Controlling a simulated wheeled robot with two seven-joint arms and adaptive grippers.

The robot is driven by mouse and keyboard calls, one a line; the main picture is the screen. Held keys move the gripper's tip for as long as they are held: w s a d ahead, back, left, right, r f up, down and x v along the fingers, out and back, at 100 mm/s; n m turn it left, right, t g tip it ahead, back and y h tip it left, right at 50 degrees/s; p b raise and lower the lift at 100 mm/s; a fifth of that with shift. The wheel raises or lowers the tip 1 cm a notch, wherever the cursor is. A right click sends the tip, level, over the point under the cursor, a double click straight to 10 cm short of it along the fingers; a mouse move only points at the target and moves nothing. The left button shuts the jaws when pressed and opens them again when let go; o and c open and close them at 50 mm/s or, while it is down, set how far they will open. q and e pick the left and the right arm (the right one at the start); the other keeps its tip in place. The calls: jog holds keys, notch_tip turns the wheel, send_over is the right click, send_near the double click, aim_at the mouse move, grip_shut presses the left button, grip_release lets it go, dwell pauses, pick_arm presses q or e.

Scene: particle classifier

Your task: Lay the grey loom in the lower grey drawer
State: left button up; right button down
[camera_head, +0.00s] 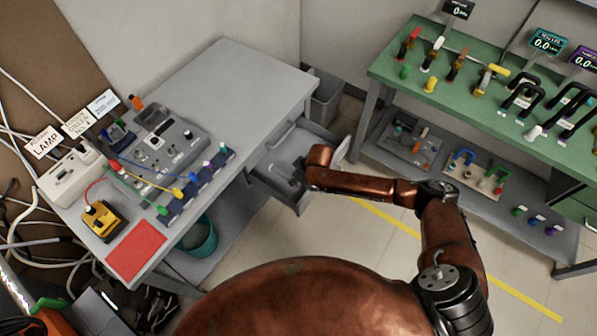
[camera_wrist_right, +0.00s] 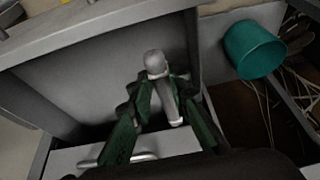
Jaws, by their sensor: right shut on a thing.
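My right gripper (camera_head: 298,174) reaches into the open lower grey drawer (camera_head: 290,198) under the grey workbench. In the right wrist view its green fingers (camera_wrist_right: 164,92) are shut on the grey loom (camera_wrist_right: 155,64), a slim piece with a rounded light end. The loom is over the grey drawer floor (camera_wrist_right: 85,85), near the drawer's right side in that view. I cannot tell whether it touches the floor.
The upper drawer (camera_head: 281,136) is closed above the open one. A teal bin (camera_wrist_right: 252,50) stands beside the drawer unit, and a grey bin (camera_head: 327,98) stands behind it. The grey benchtop (camera_head: 245,80) is clear towards the back. A green bench (camera_head: 450,95) stands to the right.

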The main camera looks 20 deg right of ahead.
jog(key=w+d+f+b, duration=0.1)
jog(key=f, duration=0.1)
jog(key=w+d+f+b, duration=0.1)
jog(key=w+d+f, duration=0.1)
jog(key=w+d+f+b, duration=0.1)
jog(key=w+f, duration=0.1)
jog(key=shift+w+d+f, duration=0.15)
jog(key=shift+w+d, duration=0.1)
jog(key=shift+d, duration=0.05)
jog(key=shift+w+d+f, duration=0.1)
jog(key=shift+w+f, duration=0.05)
jog(key=shift+w+d+f+b, duration=0.25)
jog(key=shift+f+b, duration=0.05)
jog(key=shift+f, duration=0.05)
notch_tip(320, 180, down, 4)
jog(key=shift+w+d+r+b, duration=0.1)
jog(key=shift+r+b, duration=0.15)
jog(key=shift+b, duration=0.5)
jog(key=shift+r, duration=0.15)
jog(key=c, duration=1.8)
grip_release()
